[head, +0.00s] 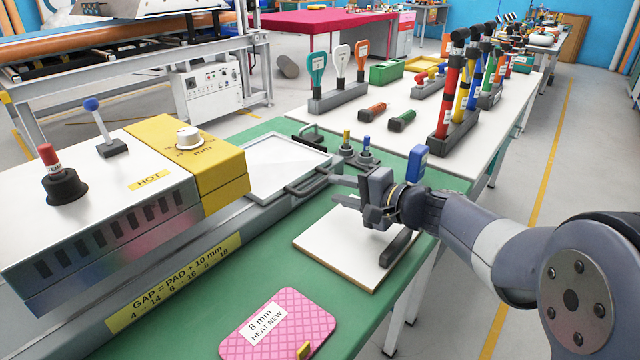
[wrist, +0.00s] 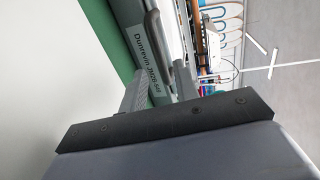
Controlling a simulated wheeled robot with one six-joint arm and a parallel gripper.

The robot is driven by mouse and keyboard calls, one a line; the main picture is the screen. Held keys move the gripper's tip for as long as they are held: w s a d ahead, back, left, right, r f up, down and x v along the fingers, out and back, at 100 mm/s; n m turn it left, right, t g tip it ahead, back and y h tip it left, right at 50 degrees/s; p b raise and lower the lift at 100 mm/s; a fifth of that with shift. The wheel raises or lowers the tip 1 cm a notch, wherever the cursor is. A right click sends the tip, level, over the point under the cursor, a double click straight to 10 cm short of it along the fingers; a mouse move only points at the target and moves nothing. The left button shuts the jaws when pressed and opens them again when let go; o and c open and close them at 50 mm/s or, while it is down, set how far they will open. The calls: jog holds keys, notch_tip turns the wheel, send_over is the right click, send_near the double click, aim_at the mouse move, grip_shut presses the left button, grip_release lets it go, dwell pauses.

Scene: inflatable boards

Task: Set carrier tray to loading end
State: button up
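The carrier tray (head: 285,165) is a flat pale plate with a grey rim. It lies on the grey rail beside the heater's yellow end block (head: 190,155), outside the heater. A dark grey bar handle (head: 308,184) sticks out from its near right side. My gripper (head: 333,187) is at this handle, above the green bench. In the wrist view, the grey bar (wrist: 154,35) runs between my two separated fingers (wrist: 162,80). A gap shows on the right of the bar; contact on the left is unclear.
A white board (head: 330,255) with a dark handle lies below my gripper. A pink pad (head: 275,325) marked 8 mm lies at the front. Small pegs (head: 357,150) and a blue tag (head: 416,163) stand behind. The heater (head: 100,225) fills the left.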

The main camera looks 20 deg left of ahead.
aim_at(321, 185)
jog(key=x, duration=0.6)
jog(key=shift+w+a, duration=0.15)
jog(key=shift+a, duration=0.1)
grip_shut()
